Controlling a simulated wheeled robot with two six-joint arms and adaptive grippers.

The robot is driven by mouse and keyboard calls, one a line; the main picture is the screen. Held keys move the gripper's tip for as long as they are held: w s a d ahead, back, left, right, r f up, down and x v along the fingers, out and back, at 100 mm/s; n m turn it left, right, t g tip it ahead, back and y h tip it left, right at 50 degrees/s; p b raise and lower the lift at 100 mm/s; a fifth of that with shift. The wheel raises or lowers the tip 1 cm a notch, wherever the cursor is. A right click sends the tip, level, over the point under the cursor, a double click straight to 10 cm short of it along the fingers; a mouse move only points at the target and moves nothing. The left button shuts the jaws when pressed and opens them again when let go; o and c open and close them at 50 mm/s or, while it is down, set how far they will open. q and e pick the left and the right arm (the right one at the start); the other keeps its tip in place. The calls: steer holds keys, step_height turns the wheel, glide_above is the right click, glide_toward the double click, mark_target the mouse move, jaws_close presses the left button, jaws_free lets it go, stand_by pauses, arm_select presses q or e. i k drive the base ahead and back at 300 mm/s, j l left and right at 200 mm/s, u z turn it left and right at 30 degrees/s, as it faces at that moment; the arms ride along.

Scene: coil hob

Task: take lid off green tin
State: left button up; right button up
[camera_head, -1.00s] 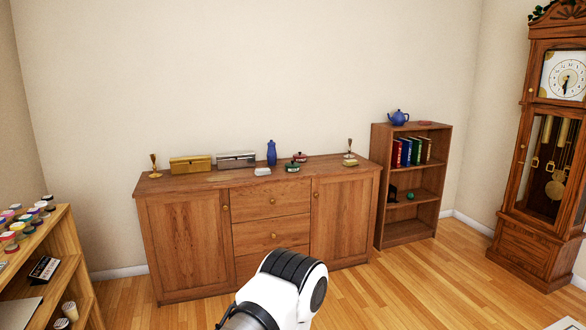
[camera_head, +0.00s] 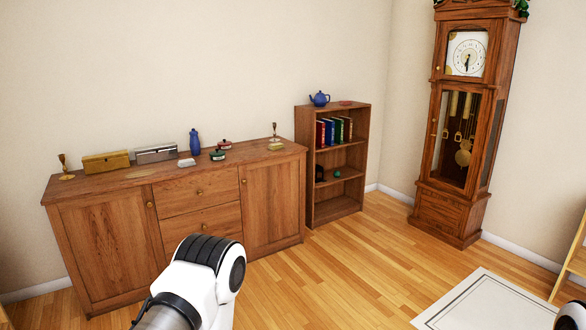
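A small green tin (camera_head: 218,155) sits on top of the wooden sideboard (camera_head: 110,182), right of its middle. Whether its lid is on is too small to tell. A small red tin (camera_head: 225,144) stands just behind it. A pale small box (camera_head: 186,162) lies to its left. A small yellowish box (camera_head: 276,146) lies further right near a candlestick. One of my arms shows at the bottom, well in front of the sideboard and apart from it. Neither gripper's fingers are in view.
A gold box (camera_head: 106,161), a silver box (camera_head: 156,153), a blue bottle (camera_head: 195,142) and two candlesticks also stand on the sideboard. A bookshelf (camera_head: 352,165) and a tall clock (camera_head: 462,120) stand to the right. The wooden floor ahead is clear, with a pale rug (camera_head: 490,303) at right.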

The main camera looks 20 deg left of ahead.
mark_target(218, 153)
steer(key=i+j+u, duration=0.35)
steer(key=i, duration=0.2)
steer(key=i+j+u, duration=0.2)
steer(key=i+u, duration=0.15)
steer(key=i, duration=0.25)
steer(key=i+u, duration=0.3)
steer(key=i, duration=0.3)
steer(key=j, duration=0.05)
